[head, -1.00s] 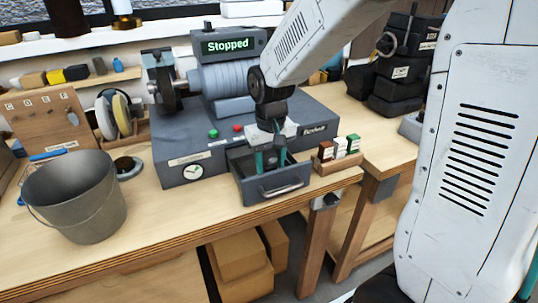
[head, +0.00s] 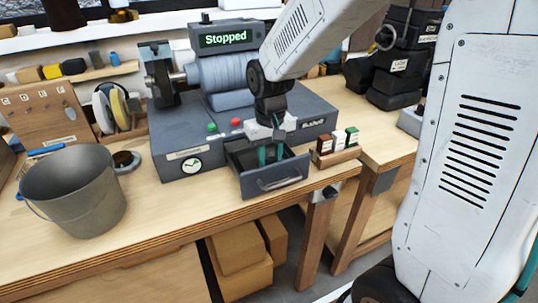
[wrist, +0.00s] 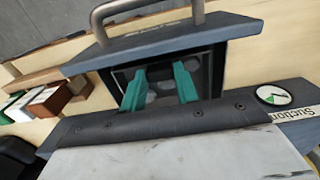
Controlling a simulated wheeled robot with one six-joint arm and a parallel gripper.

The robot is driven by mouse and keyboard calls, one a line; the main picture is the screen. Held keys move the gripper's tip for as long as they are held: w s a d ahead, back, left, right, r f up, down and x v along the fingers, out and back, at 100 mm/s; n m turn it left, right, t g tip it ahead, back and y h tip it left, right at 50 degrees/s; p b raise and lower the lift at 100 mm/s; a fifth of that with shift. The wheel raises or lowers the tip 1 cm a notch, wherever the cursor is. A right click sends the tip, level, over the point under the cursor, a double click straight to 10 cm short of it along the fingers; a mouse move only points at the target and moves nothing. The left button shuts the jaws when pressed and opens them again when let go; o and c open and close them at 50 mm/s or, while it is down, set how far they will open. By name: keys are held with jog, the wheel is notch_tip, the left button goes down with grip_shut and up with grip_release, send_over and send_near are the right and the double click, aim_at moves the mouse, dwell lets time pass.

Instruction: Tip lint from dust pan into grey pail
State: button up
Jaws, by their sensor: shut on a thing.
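The dust pan (head: 274,188) is a dark grey drawer with a bar handle, pulled out from the front of the machine. It also shows in the wrist view (wrist: 160,45), with grey lumps of lint (wrist: 165,87) inside. My gripper (head: 270,156) points down into the drawer. Its teal fingers (wrist: 160,90) are around grey lint between them; the fingertips' exact contact is hard to see. The grey pail (head: 75,195) stands upright on the bench at the left, well apart from my gripper. Its floor is hidden.
The machine (head: 190,135) behind the drawer has a screen reading "Stopped" and a dial (head: 191,166). A wooden holder with small boxes (head: 337,148) stands just right of the drawer. A dark round piece (head: 126,162) lies near the pail.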

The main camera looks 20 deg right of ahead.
jog(key=shift+s+r, duration=0.1)
jog(key=shift+s, duration=0.05)
notch_tip(320, 180, up, 9)
dwell(1.4)
